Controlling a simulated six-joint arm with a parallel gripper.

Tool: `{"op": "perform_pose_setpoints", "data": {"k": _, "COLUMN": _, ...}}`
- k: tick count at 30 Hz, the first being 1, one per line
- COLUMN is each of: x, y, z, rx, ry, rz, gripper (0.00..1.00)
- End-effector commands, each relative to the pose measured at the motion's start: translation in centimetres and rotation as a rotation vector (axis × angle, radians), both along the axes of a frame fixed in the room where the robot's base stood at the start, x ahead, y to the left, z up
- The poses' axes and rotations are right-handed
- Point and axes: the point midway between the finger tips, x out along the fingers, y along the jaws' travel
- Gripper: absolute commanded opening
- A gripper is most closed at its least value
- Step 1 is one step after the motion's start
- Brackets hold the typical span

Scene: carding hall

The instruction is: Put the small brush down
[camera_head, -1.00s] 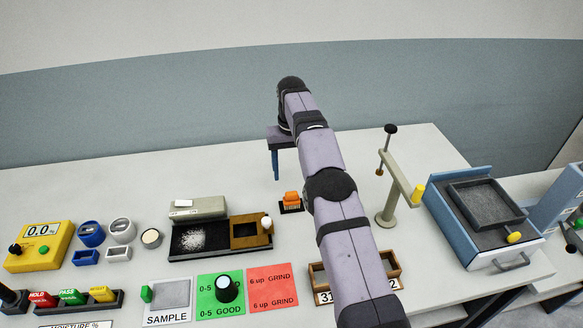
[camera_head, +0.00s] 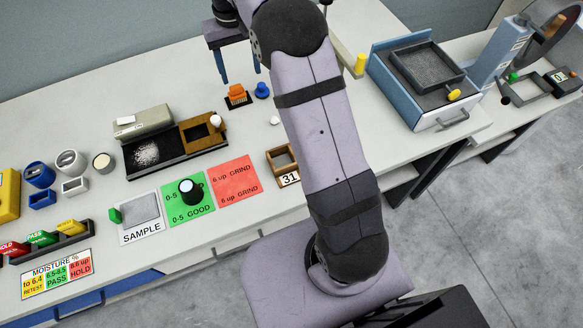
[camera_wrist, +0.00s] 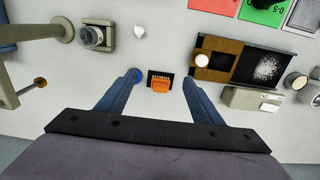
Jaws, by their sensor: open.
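The small brush appears to be the orange block (camera_head: 236,91) on a small black base, standing on the table; its bristles cannot be made out. Whether the fingertips reach the table is unclear.
A blue knob (camera_head: 262,90) stands close beside the block, near one fingertip. A black tray (camera_head: 168,156) with white fibre and a brown box lies left. A small white piece (camera_head: 275,121) is in front.

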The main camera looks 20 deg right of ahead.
Motion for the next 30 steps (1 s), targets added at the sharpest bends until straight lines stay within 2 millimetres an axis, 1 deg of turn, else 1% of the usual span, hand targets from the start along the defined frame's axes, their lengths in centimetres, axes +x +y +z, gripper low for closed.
{"op": "perform_pose_setpoints", "data": {"k": 1, "x": -1.5, "y": -0.2, "z": 0.3, "rx": 0.000, "ry": 0.000, "rz": -0.001, "gripper": 0.60}}
{"op": "perform_pose_setpoints", "data": {"k": 5, "x": -5.5, "y": -0.5, "z": 0.1, "rx": 0.000, "ry": 0.000, "rz": -0.001, "gripper": 0.60}}
{"op": "perform_pose_setpoints", "data": {"k": 8, "x": -8.9, "y": -0.7, "z": -0.3, "rx": 0.000, "ry": 0.001, "rz": -0.001, "gripper": 0.60}}
{"op": "perform_pose_setpoints", "data": {"k": 14, "x": -16.6, "y": -1.1, "z": -1.7, "rx": 0.000, "ry": 0.000, "rz": -0.002, "gripper": 0.60}}
{"op": "perform_pose_setpoints", "data": {"k": 15, "x": -18.2, "y": -1.1, "z": -2.1, "rx": 0.000, "ry": 0.001, "rz": -0.002, "gripper": 0.60}}
{"op": "perform_pose_setpoints", "data": {"k": 17, "x": -20.5, "y": -1.2, "z": -2.7, "rx": 0.000, "ry": 0.001, "rz": -0.002, "gripper": 0.60}}
{"op": "perform_pose_setpoints", "data": {"k": 18, "x": -21.9, "y": -1.2, "z": -3.2, "rx": 0.000, "ry": 0.001, "rz": -0.003, "gripper": 0.60}}
{"op": "perform_pose_setpoints", "data": {"k": 21, "x": -25.0, "y": -1.3, "z": -4.1, "rx": 0.000, "ry": 0.002, "rz": -0.003, "gripper": 0.60}}
{"op": "perform_pose_setpoints", "data": {"k": 25, "x": -27.9, "y": -1.4, "z": -5.1, "rx": 0.000, "ry": 0.002, "rz": -0.003, "gripper": 0.60}}
{"op": "perform_pose_setpoints", "data": {"k": 27, "x": -28.8, "y": -1.4, "z": -5.5, "rx": 0.000, "ry": 0.003, "rz": -0.003, "gripper": 0.60}}
{"op": "perform_pose_setpoints", "data": {"k": 30, "x": -29.5, "y": -1.4, "z": -5.7, "rx": 0.000, "ry": 0.003, "rz": -0.003, "gripper": 0.60}}
